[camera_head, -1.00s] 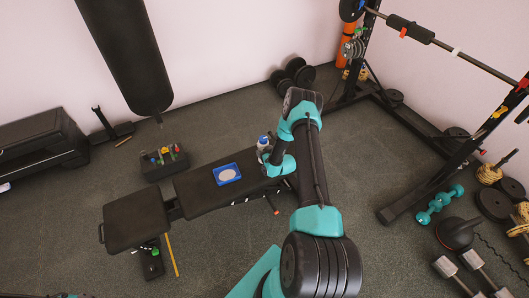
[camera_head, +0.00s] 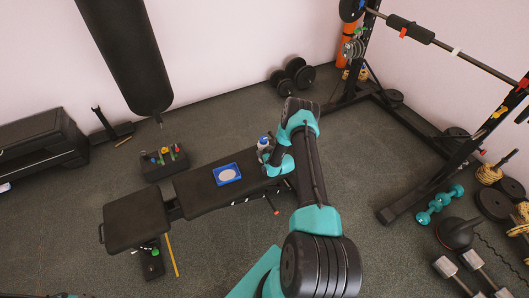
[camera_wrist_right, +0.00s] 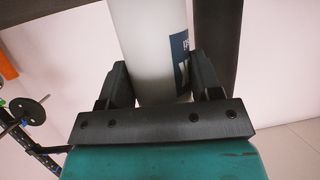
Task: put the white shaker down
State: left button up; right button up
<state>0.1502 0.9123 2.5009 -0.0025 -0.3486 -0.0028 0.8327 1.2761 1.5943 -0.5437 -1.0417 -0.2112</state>
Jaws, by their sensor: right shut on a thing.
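The white shaker (camera_head: 263,142) with a blue top is at the right end of the black bench in the head view, partly hidden by my right arm. In the right wrist view the white shaker (camera_wrist_right: 150,45) is a pale cylinder with a dark blue label. My right gripper (camera_wrist_right: 158,85) is shut around it, one finger on each side. In the head view my right gripper (camera_head: 265,154) is small and mostly hidden by my arm. I cannot tell whether the shaker's base touches the bench.
The bench (camera_head: 200,188) bears a blue tray (camera_head: 236,180) with a pale round thing in it, left of the shaker. A dark caddy (camera_head: 152,170) with several coloured items stands behind the bench. A punching bag (camera_head: 125,50) hangs at left; a barbell rack (camera_head: 445,170) stands at right.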

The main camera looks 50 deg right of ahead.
jog(key=o, duration=1.1)
jog(key=shift+f, duration=0.1)
jog(key=shift+s, duration=0.1)
jog(key=v, duration=1.7)
jog(key=shift+a, duration=0.15)
